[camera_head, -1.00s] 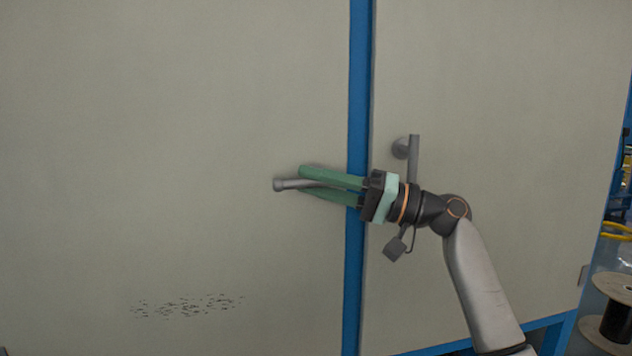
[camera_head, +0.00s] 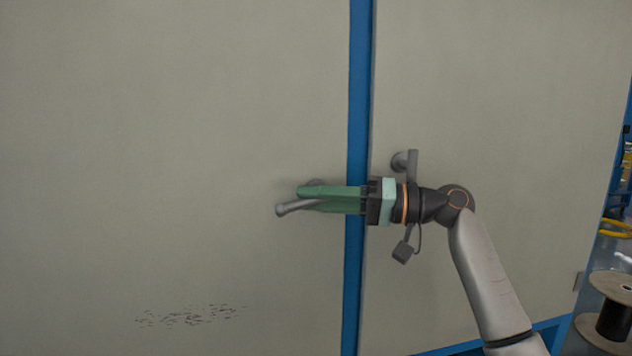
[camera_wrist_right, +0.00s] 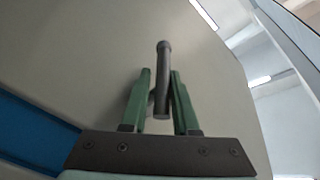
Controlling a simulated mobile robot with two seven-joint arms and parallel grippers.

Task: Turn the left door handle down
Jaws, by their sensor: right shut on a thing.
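The left door handle (camera_head: 290,208) is a grey lever on the left door panel (camera_head: 180,130). In the head view its free end points left and slants slightly down. My right gripper (camera_head: 312,196) is shut on this handle, with its green fingers reaching in from the right. In the right wrist view the handle (camera_wrist_right: 162,78) stands between the two green fingers (camera_wrist_right: 157,98). The handle's pivot is mostly hidden behind the fingers. My left gripper is not in view.
A second grey handle (camera_head: 411,163) is on the right door panel (camera_head: 490,90), just above my right wrist. A blue post (camera_head: 359,90) runs between the panels. A cable spool (camera_head: 613,318) stands at the lower right. The area left of the handle is clear.

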